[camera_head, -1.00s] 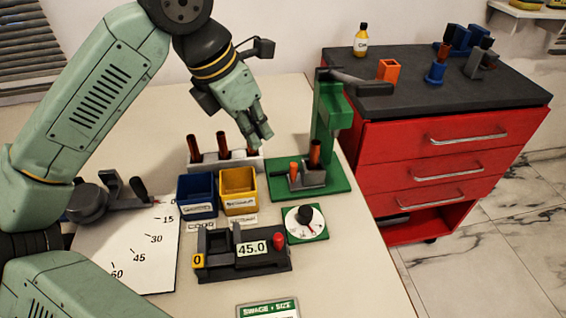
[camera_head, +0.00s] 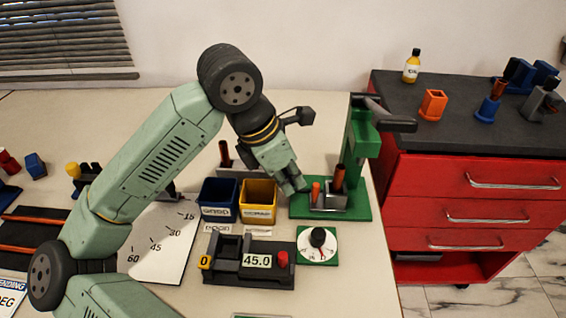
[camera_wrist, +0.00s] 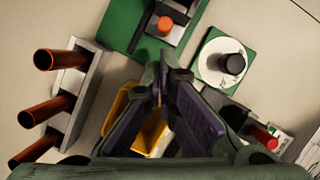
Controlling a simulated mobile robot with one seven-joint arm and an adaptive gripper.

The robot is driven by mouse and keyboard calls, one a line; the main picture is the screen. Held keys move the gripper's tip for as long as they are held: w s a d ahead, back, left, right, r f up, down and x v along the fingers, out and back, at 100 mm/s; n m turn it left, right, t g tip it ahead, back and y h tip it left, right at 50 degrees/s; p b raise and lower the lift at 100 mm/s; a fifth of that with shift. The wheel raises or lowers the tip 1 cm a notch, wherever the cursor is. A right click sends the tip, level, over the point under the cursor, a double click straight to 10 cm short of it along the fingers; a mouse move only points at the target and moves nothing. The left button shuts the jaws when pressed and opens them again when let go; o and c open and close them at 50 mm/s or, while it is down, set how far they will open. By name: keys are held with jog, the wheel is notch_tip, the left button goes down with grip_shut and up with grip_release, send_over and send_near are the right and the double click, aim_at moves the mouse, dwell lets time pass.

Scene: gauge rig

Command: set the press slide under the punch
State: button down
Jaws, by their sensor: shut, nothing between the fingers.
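The green press (camera_head: 358,150) stands at the table's right, with a dark lever at its top. The press slide (camera_head: 330,202), a grey block, sits on its green base (camera_head: 300,208). An orange knob (camera_head: 316,190) and a dark copper tube (camera_head: 338,178) stand upright on the slide. My gripper (camera_head: 299,188) is shut and empty, just left of the knob. In the wrist view its closed fingertips (camera_wrist: 164,62) lie short of the orange knob (camera_wrist: 165,25). The punch cannot be made out, so I cannot tell how the slide lines up with it.
Blue (camera_head: 218,199) and yellow (camera_head: 258,201) bins stand left of the press. A rack of copper tubes (camera_wrist: 75,88) is behind them. A dial on a green plate (camera_head: 318,243) and the 45.0 gauge (camera_head: 255,262) lie in front. A red cabinet (camera_head: 470,190) stands right.

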aim_at(324, 201)
jog(key=shift+x, duration=1.5)
jog(key=d+b, duration=0.1)
jog(key=d, duration=0.3)
jog(key=shift+b, duration=0.4)
jog(key=shift+d, duration=0.15)
jog(key=shift+r, duration=0.2)
